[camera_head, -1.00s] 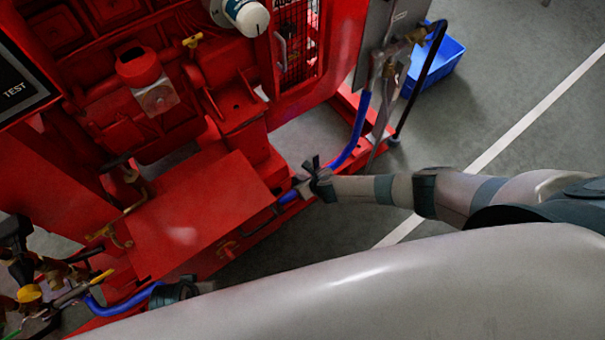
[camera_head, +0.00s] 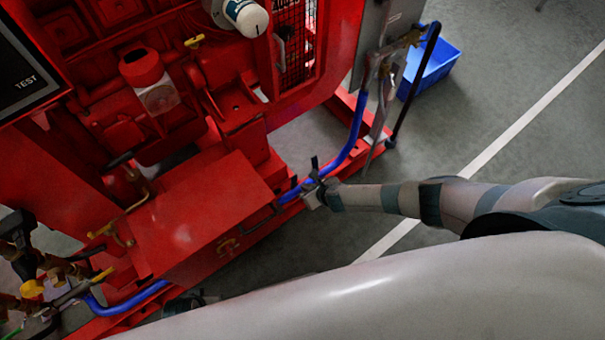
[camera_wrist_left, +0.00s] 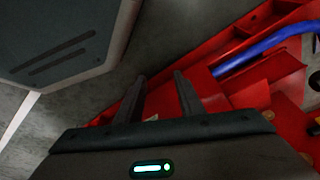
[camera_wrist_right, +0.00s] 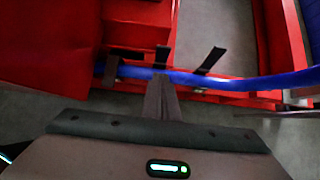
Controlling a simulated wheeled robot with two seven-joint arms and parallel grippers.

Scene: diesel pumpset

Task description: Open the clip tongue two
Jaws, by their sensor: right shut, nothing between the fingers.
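A blue hose (camera_head: 345,148) runs along the red base rail; it also crosses the right wrist view (camera_wrist_right: 235,83). Several dark, thin clip tongues stand at the hose there: one at the left (camera_wrist_right: 111,68), one in the middle (camera_wrist_right: 161,57) and one tilted at the right (camera_wrist_right: 210,60). I cannot tell which is tongue two. My right gripper (camera_head: 312,188) is beside the hose, shut and empty, with its fingertips (camera_wrist_right: 160,80) just below the middle tongue; contact is unclear. My left gripper (camera_wrist_left: 160,84) is open and empty, low beside the red base.
The red pumpset box (camera_head: 205,215) stands left of the right gripper. Brass valves and fittings (camera_head: 45,275) crowd the lower left. A blue crate (camera_head: 432,70) sits on the floor at the upper right. Grey floor (camera_head: 480,110) on the right is mostly clear.

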